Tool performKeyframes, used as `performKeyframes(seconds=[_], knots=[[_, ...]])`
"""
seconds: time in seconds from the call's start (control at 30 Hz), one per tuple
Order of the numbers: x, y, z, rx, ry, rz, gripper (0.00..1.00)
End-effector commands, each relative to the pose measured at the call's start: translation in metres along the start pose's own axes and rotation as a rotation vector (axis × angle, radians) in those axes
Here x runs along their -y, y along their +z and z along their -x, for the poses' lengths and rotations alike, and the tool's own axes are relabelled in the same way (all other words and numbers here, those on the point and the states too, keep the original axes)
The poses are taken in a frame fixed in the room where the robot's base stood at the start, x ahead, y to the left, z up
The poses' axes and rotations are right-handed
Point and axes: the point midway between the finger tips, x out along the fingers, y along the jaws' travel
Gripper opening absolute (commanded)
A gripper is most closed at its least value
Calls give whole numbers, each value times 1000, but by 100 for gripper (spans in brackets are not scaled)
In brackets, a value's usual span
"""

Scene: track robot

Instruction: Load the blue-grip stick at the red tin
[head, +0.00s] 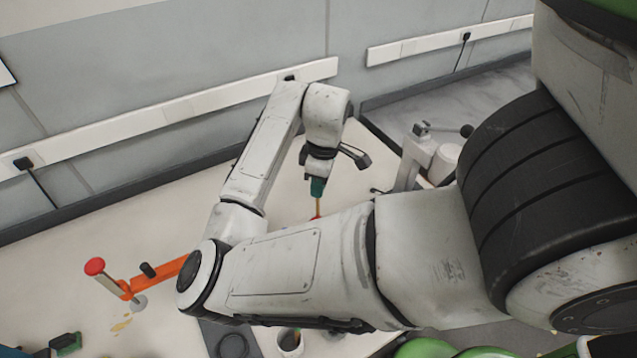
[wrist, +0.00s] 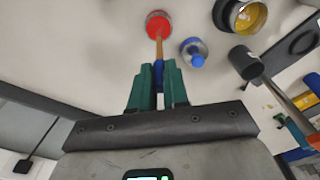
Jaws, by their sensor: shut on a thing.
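My gripper (wrist: 157,78) has green fingers and is shut on the blue-grip stick, with its blue grip (wrist: 159,101) between them. The stick's wooden shaft (wrist: 159,48) runs away from the fingers to the red tin (wrist: 157,18), a round tin with red inside and a pale rim. The stick's far end overlaps the red; I cannot tell how deep it reaches. In the head view my gripper (head: 317,187) points down at the table, with the shaft (head: 318,205) below it and a bit of red at its lower end. My arm hides the rest there.
In the wrist view a blue-topped object (wrist: 195,54) stands right of the red tin, and a yellow-filled tin (wrist: 247,16) farther right. A dark cylinder-headed tool (wrist: 246,62) lies nearby. In the head view an orange piece (head: 158,277) and a red-topped post (head: 95,267) stand at left.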

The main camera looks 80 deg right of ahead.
Motion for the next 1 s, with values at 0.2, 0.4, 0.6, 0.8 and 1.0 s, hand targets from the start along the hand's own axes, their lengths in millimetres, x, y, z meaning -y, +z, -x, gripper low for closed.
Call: performKeyframes(seconds=[0.2, 0.4, 0.6, 0.8, 1.0], knots=[[0, -2, 20, 0, 1, 0, 0], [0, -3, 34, 1, 2, 1, 0], [-1, -4, 45, 0, 3, 0, 0], [0, -5, 56, -1, 3, 0, 0], [0, -5, 57, -1, 1, 0, 0]])
